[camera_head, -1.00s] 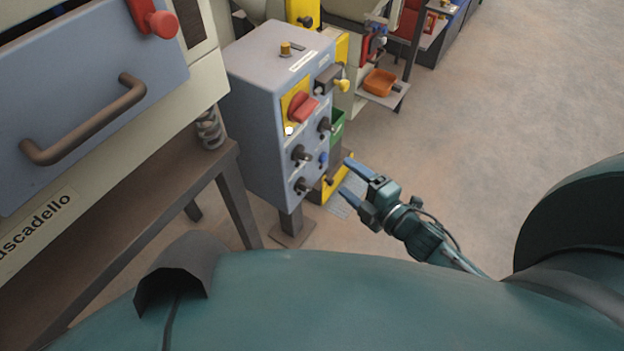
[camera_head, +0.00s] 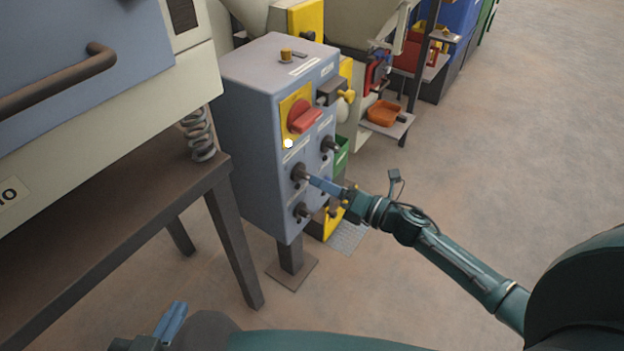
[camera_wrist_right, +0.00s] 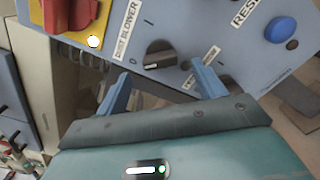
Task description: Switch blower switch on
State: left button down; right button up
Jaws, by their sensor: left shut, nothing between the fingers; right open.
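The blower switch, a black rotary knob beside a partly readable "BLOWER" label, shows in the right wrist view (camera_wrist_right: 160,56), with a pale mark at its lower left. In the head view it is the dark knob (camera_head: 299,172) on the front of the grey control box (camera_head: 250,140). My right gripper (camera_head: 318,190) is open at the panel. In the right wrist view its blue fingers (camera_wrist_right: 161,86) stand on either side of and just below the knob; I cannot tell whether they touch it. My left gripper (camera_head: 172,320) is shut and empty at the bottom left, far from the box.
A red rotary switch (camera_head: 304,116) on a yellow plate sits above the knob. Other dark knobs (camera_head: 302,211) and a blue button (camera_wrist_right: 281,30) are close by. A brown-legged table (camera_head: 120,215) stands left of the box. The floor at right is clear.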

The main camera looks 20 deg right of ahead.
aim_at(305, 176)
pick_arm(q)
jog(key=shift+d+f, duration=0.1)
jog(key=shift+f, duration=0.15)
pick_arm(e)
jog(key=shift+x, duration=2.25)
jog(key=c, duration=1)
